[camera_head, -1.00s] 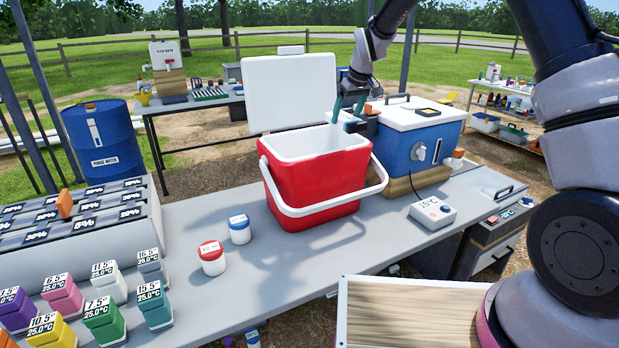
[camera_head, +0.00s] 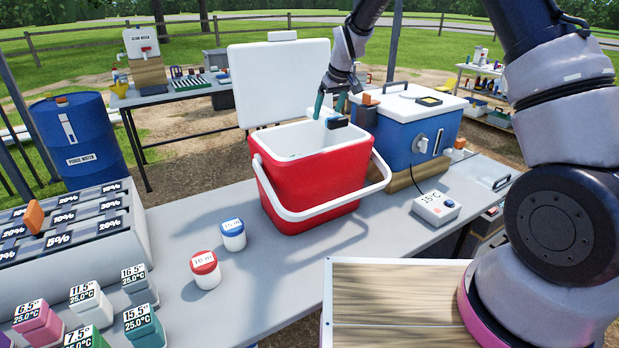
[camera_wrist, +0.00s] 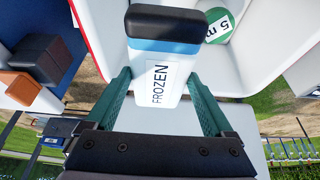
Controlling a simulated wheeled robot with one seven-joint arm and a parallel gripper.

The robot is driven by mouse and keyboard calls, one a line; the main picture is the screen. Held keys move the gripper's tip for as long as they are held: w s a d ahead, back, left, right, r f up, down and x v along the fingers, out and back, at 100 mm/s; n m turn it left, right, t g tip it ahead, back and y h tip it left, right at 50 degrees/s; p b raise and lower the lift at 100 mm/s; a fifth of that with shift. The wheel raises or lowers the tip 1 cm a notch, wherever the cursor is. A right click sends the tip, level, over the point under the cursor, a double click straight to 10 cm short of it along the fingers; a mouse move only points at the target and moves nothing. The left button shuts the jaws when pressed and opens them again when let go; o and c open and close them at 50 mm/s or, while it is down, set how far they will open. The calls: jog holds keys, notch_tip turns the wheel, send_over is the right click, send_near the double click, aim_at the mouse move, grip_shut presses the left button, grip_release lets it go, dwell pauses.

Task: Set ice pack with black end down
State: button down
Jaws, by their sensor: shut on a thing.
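The ice pack (camera_wrist: 158,68) is a white block with a FROZEN label, a blue band and a black end (camera_wrist: 163,24). My gripper (camera_wrist: 158,90) is shut on its sides with green fingers; the black end points away from the palm. In the head view my gripper (camera_head: 328,106) is above the back right of the open red cooler (camera_head: 310,193), with the pack's dark end (camera_head: 338,122) showing near the rim. The wrist view shows the cooler's white interior and a green-lidded jar (camera_wrist: 222,24) marked "5 m" inside. Whether the pack touches the cooler cannot be told.
The cooler's white lid (camera_head: 279,82) stands open behind it. A blue-and-white box (camera_head: 412,130) stands close on the right. Red-capped (camera_head: 205,270) and blue-capped (camera_head: 233,234) jars stand front left of the cooler. The grey table (camera_head: 275,290) has bare room in front.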

notch_tip(320, 180, down, 13)
dwell(0.6)
jog(key=shift+f, duration=0.3)
jog(key=shift+f, duration=0.35)
grip_release()
jog(key=shift+r, duration=0.1)
